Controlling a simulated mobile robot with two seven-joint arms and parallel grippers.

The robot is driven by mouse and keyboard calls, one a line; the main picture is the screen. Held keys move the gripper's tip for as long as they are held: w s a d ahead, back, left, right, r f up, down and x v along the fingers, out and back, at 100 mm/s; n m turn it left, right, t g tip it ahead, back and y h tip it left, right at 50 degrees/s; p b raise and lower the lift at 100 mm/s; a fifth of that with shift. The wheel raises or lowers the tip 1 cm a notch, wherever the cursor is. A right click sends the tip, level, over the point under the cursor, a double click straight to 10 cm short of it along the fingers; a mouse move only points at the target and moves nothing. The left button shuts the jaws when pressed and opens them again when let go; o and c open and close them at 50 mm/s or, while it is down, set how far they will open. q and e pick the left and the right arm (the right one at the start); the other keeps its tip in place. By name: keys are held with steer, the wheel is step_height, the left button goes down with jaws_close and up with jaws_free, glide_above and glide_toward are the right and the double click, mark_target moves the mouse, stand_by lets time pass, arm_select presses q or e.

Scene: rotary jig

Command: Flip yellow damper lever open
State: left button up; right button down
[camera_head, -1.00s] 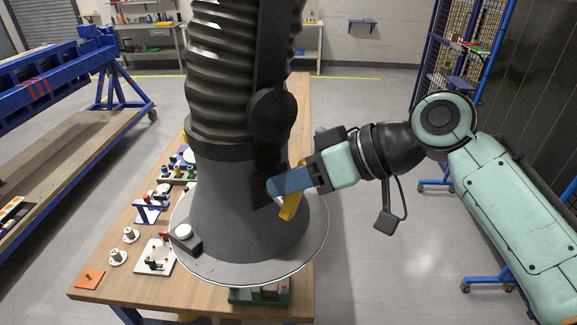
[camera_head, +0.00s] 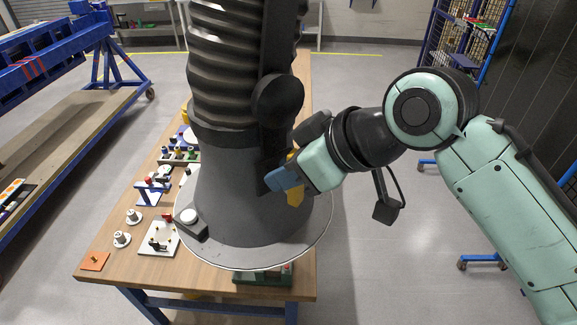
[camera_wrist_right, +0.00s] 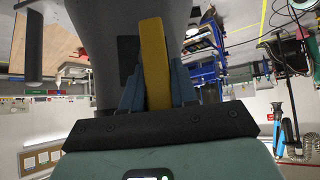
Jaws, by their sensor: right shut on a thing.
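The yellow damper lever (camera_head: 295,196) sits on the right side of a big dark grey duct (camera_head: 235,205) with a ribbed hose above it. In the head view the lever is partly hidden behind my right gripper (camera_head: 280,181). In the right wrist view the lever (camera_wrist_right: 154,58) stands as a long yellow bar between the two blue fingers of my right gripper (camera_wrist_right: 157,92), which is shut on it. The lever's pivot cannot be seen clearly. My left gripper is not in view.
The duct stands on a round plate on a wooden table (camera_head: 135,255). Small parts and fixtures, including a white plate (camera_head: 160,249) and an orange square (camera_head: 94,262), lie left of the duct. A blue rack (camera_head: 440,120) stands back right.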

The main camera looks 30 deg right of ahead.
steer(key=shift+d+f, duration=0.15)
steer(key=shift+f, duration=0.05)
steer(key=c, duration=1)
jaws_free()
steer(key=shift+o, duration=0.2)
steer(key=shift+w, duration=0.1)
steer(key=shift+r, duration=0.15)
steer(key=shift+s+r, duration=0.2)
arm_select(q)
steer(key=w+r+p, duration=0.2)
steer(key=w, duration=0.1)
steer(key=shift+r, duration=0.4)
arm_select(e)
steer(key=v, duration=1.2)
steer(key=shift+d+r, duration=0.25)
steer(key=shift+d, duration=0.05)
steer(key=shift+s, duration=0.15)
